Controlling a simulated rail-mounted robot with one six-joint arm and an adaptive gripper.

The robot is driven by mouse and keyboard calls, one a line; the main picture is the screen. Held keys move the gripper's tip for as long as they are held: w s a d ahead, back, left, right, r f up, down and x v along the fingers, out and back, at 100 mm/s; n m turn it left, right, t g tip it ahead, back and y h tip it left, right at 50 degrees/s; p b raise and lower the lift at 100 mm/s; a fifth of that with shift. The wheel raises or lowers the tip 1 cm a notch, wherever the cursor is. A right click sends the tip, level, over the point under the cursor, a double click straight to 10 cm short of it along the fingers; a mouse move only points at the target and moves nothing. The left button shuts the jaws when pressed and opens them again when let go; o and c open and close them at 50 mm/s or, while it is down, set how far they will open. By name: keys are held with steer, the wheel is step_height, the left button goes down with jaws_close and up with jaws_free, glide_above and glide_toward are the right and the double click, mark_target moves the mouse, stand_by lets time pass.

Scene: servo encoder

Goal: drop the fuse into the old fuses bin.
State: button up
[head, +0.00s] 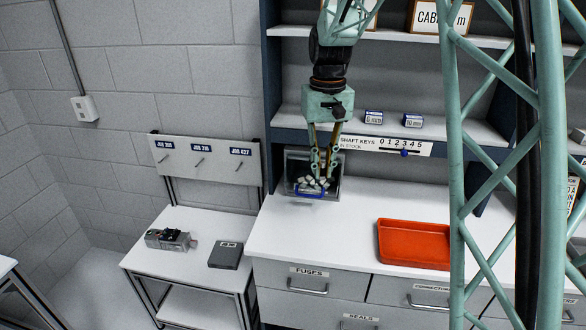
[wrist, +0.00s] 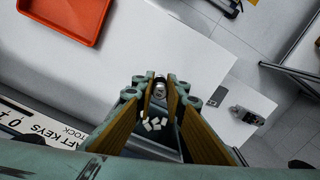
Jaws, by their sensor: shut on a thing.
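My gripper (head: 322,174) points down over the bin (head: 291,167), a grey, see-through-looking box with a blue label on its front. Several small pale fuses (head: 308,184) lie in it. In the wrist view my gripper (wrist: 160,88) is shut on a small silvery, cylindrical fuse (wrist: 160,86) between its fingertips. The bin's pale fuses show below and between the fingers in the wrist view, partly hidden by them. In the head view I cannot pick out the held fuse from the pale ones. Its height above the bin is hard to tell.
The bin stands at the left end of the white counter (head: 345,222), against the shelf unit. A red tray (head: 413,244) lies to the right. A lower table (head: 200,225) at left holds a grey device (head: 170,239) and a dark box (head: 226,255). A shelf (head: 440,128) is behind.

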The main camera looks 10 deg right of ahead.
steer(key=shift+w+a, duration=0.1)
steer(key=shift+a, duration=0.35)
steer(key=shift+a+r+p, duration=0.1)
steer(key=shift+a+p, duration=0.05)
steer(key=shift+p, duration=0.45)
steer(key=a+p, duration=0.1)
steer(key=p, duration=0.5)
steer(key=w+a+m+p, duration=0.1)
steer(key=p, duration=0.2)
steer(key=shift+a+f, duration=0.3)
steer(key=shift+a, duration=0.05)
steer(key=shift+f+p, duration=0.15)
steer(key=shift+p, duration=0.15)
steer(key=shift+w, duration=0.25)
steer(key=w+d+f+p, duration=0.1)
steer(key=w+d+f, duration=0.2)
steer(key=w, duration=0.5)
steer(key=shift+w+p, duration=0.15)
steer(key=shift+p, duration=0.15)
stand_by(0.6)
steer(key=shift+w, duration=0.1)
